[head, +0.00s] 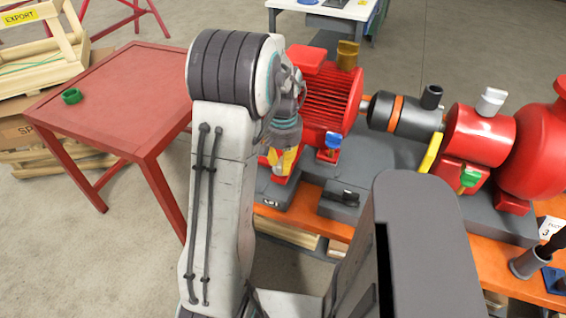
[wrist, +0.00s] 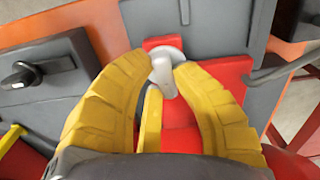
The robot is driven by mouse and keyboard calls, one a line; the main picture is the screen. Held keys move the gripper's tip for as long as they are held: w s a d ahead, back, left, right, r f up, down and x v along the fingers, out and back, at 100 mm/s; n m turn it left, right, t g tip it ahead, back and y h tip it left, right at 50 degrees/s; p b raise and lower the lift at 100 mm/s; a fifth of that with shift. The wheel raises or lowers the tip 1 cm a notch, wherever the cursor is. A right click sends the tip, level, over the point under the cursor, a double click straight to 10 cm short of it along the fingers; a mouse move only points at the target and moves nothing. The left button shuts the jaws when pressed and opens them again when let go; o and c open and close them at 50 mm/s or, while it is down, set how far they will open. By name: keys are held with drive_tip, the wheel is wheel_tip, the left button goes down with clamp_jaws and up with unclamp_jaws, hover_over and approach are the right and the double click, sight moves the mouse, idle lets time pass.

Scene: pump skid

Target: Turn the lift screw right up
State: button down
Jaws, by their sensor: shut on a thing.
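My gripper (head: 284,160) hangs at the near left foot of the red motor (head: 325,95), with its yellow fingers pointing down. In the wrist view the fingers (wrist: 163,62) are shut around a pale grey screw with a rounded head, which I take to be the lift screw (wrist: 163,74). It stands over a red foot (wrist: 180,128), with a grey plate beyond. In the head view the fingers and arm hide the screw. How far up it is turned cannot be told.
A blue-handled part (head: 332,141) stands close right of my gripper. A grey block with a black knob (head: 345,196) lies nearer; the knob also shows in the wrist view (wrist: 20,75). A yellow lever (head: 430,152) and green knob (head: 469,177) are farther right. A red table (head: 120,100) stands left.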

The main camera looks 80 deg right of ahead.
drive_tip(key=m, duration=0.7)
drive_tip(key=shift+a+f+b, duration=0.1)
drive_tip(key=shift+a+b, duration=0.1)
drive_tip(key=shift+b, duration=0.2)
idle(0.3)
drive_tip(key=c, duration=1)
unclamp_jaws()
wheel_tip(320, 180, up, 12)
drive_tip(key=shift+r, duration=0.1)
idle(0.6)
